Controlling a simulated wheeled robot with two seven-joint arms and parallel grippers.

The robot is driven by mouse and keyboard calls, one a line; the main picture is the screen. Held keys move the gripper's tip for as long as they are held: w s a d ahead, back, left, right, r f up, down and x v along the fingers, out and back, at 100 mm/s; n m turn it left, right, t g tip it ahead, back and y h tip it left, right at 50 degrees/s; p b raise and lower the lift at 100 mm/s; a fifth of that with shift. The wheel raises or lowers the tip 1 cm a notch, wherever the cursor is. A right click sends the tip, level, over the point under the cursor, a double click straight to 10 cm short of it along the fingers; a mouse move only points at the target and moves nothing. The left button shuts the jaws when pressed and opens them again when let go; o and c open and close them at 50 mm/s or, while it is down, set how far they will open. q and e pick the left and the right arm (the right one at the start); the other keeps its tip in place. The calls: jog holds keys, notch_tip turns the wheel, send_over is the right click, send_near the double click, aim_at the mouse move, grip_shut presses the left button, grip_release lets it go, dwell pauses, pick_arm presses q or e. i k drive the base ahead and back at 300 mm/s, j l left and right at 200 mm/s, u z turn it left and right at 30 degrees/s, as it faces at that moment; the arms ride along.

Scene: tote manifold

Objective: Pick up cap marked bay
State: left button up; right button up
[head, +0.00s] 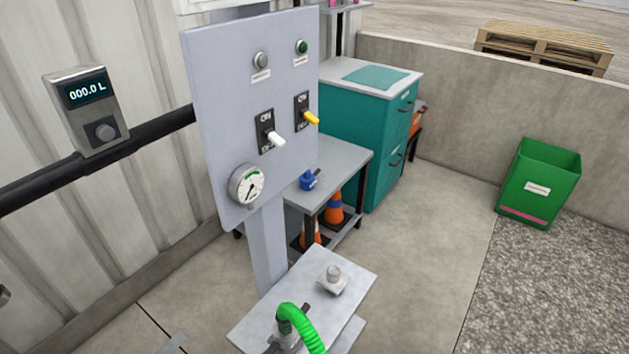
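A small blue object (311,181) with a pale label stands on the grey side table behind the control panel. It may be a cap, but its lettering is too small to read. A grey metal fitting with a round knob-like top (333,275) sits on the pale low platform (262,315) in front. I cannot tell whether it is a cap, and I see no readable marking on it. Neither of my grippers is in view.
A green hose (303,322) rises from a fitting on the platform. The panel (225,100) carries switches and a gauge (247,184). A teal cabinet (350,140), orange cones (335,210) and a green bin (540,180) stand around. The floor at centre right is clear.

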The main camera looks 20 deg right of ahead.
aim_at(307, 181)
jog(key=i+l, duration=0.1)
jog(key=l, duration=0.6)
jog(key=i+l, duration=0.1)
jog(key=l, duration=0.65)
jog(key=i+l, duration=0.1)
jog(key=l, duration=0.6)
jog(key=i+l+u, duration=0.1)
jog(key=l, duration=0.65)
